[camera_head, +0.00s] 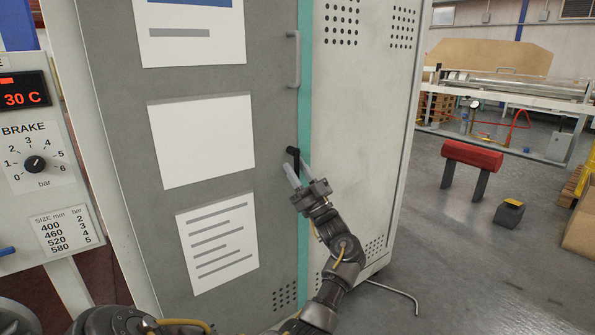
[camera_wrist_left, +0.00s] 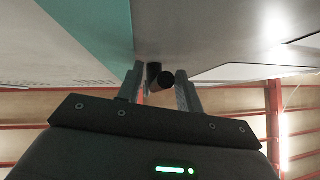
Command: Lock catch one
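A catch with a black handle (camera_head: 293,153) sits at the seam between the grey cabinet door (camera_head: 270,110) and the teal edge strip (camera_head: 305,80). Its upper end sticks out toward me. My left gripper (camera_head: 299,169) is at this catch, with one finger on each side of it. In the left wrist view the dark round handle (camera_wrist_left: 165,80) shows between the two fingertips of the left gripper (camera_wrist_left: 159,88). The fingers are apart, and a small gap shows beside the handle. The catch's base is partly hidden. My right gripper is not in view.
A vertical grey pull handle (camera_head: 295,60) is on the door above the catch. Printed sheets (camera_head: 203,140) cover the door. A brake control panel (camera_head: 38,165) stands at the left. Open floor with a red-topped stand (camera_head: 472,155) lies to the right.

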